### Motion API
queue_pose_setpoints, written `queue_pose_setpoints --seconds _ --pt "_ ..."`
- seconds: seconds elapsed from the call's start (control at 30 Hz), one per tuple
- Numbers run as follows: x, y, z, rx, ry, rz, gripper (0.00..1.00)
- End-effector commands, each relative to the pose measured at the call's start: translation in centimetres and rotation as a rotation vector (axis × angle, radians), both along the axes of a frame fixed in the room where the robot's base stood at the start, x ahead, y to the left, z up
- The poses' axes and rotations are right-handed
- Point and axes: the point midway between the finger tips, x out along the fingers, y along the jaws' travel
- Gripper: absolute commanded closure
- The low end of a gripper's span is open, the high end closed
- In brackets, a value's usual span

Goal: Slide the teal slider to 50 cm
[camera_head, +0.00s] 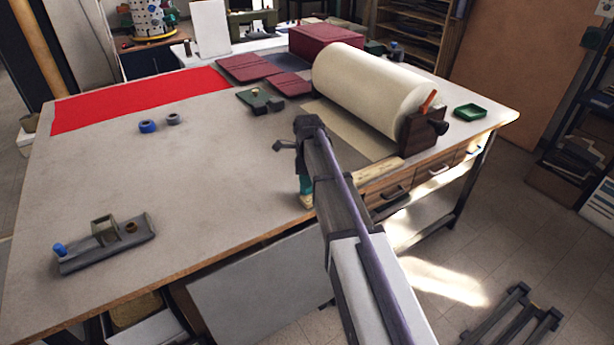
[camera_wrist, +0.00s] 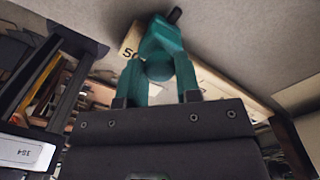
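The teal slider (camera_wrist: 163,39) sits on the pale wooden rule (camera_wrist: 222,88) along the table's front edge, with a dark knob at its far end. The figures "50" are partly visible on the rule just left of the slider. In the head view the rule (camera_head: 378,182) runs right from my gripper, and the slider is largely hidden behind my arm. My gripper (camera_wrist: 160,75) is at the slider, with its two fingers on either side of the slider's rounded teal part. They appear closed on it; exact contact is hard to see.
A large cream roll (camera_head: 370,88) lies at the right of the table. A green tray (camera_head: 470,111) stands beyond its end.

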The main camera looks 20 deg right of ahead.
Motion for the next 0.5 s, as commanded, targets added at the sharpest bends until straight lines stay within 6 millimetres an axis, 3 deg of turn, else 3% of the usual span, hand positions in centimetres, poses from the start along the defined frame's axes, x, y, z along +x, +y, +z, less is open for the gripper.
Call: queue_pose_setpoints --seconds 0.27,0.5 --pt "-0.01 -0.02 -0.01 0.000 0.000 0.000 0.44" --pt "0.00 -0.01 0.18 0.000 0.000 0.000 0.44"
